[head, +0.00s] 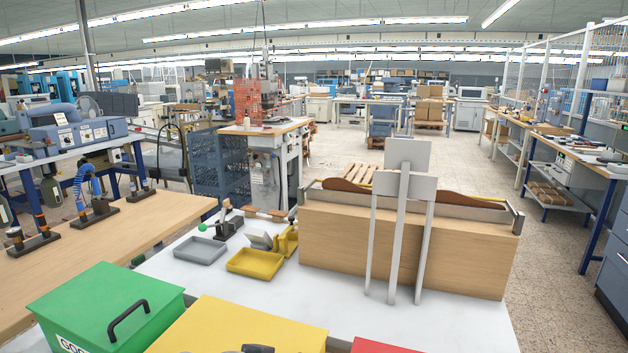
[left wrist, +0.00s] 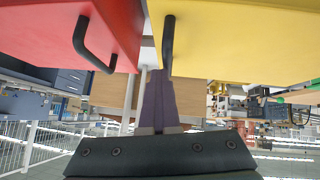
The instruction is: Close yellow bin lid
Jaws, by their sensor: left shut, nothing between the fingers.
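The yellow bin lid (head: 240,328) shows at the bottom middle of the head view as a broad, flat yellow surface. Its front part is cut off by the frame, so I cannot tell whether it is fully shut. A small dark shape lies at its lower edge, too cropped to identify. In the left wrist view, which looks upside down, the yellow lid (left wrist: 240,40) fills the upper right, with its black handle (left wrist: 168,45). My left gripper (left wrist: 155,76) is shut and empty, its tips close to that handle; contact cannot be told. My right gripper is not in view.
A green bin (head: 105,300) with a black handle stands left of the yellow one. A red bin (head: 385,346) is at its right; it also shows in the left wrist view (left wrist: 70,25). Behind are a grey tray (head: 200,250), a yellow tray (head: 255,263) and a wooden box (head: 460,250).

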